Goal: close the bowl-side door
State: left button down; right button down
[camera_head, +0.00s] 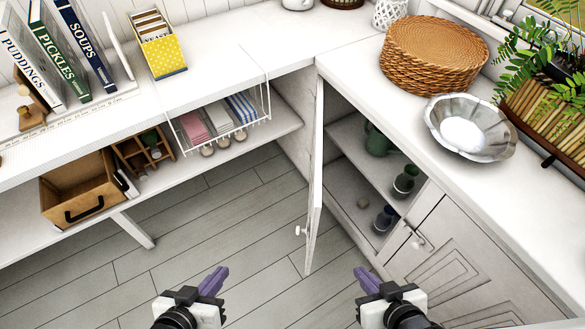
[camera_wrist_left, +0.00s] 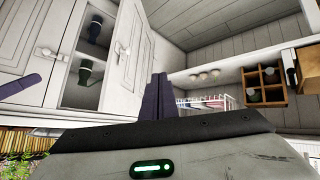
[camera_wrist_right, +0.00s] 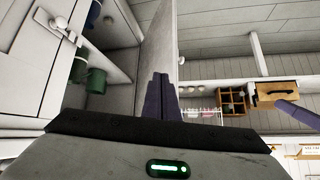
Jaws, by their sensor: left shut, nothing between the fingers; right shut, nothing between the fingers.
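The white cabinet door (camera_head: 315,185) stands open, swung out from the right-hand counter, with a small knob (camera_head: 299,230) on its free edge. It also shows in the left wrist view (camera_wrist_left: 123,58) and the right wrist view (camera_wrist_right: 155,55). The cabinet (camera_head: 347,160) beside it is exposed. A silver fluted bowl (camera_head: 465,128) sits on the counter above. My left gripper (camera_head: 214,280) is shut and empty, left of the door and apart from it. My right gripper (camera_head: 366,279) is shut and empty, nearer me and right of the door's free edge.
Green and blue jugs (camera_head: 380,140) stand inside the cabinet. A closed door (camera_head: 440,250) adjoins it on the right. Woven mats (camera_head: 433,55) and a plant (camera_head: 560,70) rest on the counter. A wire basket (camera_head: 220,118) and wooden drawer (camera_head: 85,190) are at left. The floor (camera_head: 220,215) is clear.

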aim_at(316, 194)
jog(key=i, duration=0.5)
jog(key=z, duration=0.7)
